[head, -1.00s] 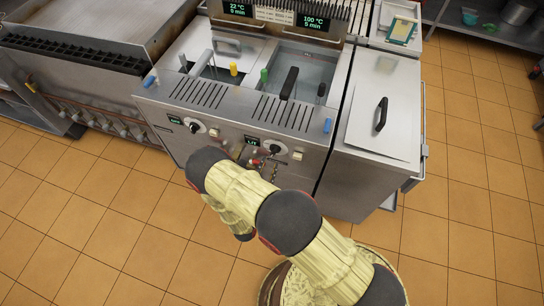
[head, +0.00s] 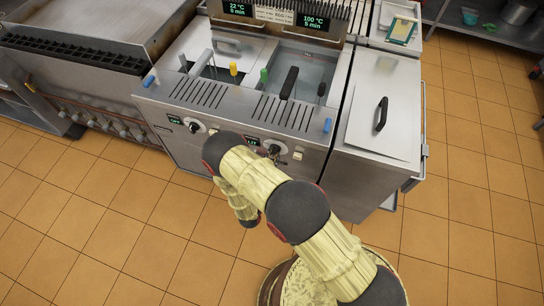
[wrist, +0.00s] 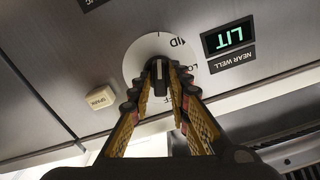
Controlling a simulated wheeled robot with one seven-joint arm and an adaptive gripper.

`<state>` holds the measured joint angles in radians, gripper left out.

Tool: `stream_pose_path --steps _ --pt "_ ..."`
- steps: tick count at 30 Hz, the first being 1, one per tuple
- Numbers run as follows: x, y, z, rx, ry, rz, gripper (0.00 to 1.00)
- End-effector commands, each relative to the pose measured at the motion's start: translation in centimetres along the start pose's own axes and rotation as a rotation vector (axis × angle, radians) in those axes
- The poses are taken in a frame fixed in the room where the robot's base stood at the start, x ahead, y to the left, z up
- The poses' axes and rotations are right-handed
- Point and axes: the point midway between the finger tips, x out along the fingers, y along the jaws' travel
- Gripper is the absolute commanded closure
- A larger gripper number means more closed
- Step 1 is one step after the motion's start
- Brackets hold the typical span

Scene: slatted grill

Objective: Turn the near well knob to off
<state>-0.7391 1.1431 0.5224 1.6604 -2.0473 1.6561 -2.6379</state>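The near well knob (wrist: 136,58) shows in the wrist view as a white dial with a dark raised grip bar. Its marks include "MID" and "LO", the latter partly covered. My gripper (wrist: 161,72) reaches up to it, its two fingertips close in on either side of the bar. They appear shut on it, though the exact contact is hard to see. The display beside the dial (wrist: 229,36) reads "LIT", above a "NEAR WELL" label (wrist: 233,62).
A "SPARK" button (wrist: 102,97) sits beside the dial. A second knob (head: 194,127) is to the left on the same panel. The tiled floor in front (head: 110,220) is clear.

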Motion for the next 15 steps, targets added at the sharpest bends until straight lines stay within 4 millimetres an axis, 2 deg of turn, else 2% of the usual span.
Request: stream_pose_path --steps 8,15 --pt "-0.01 0.01 0.0 0.0 0.0 0.0 0.99" --pt "-0.01 0.02 0.0 0.0 0.0 0.0 1.0"
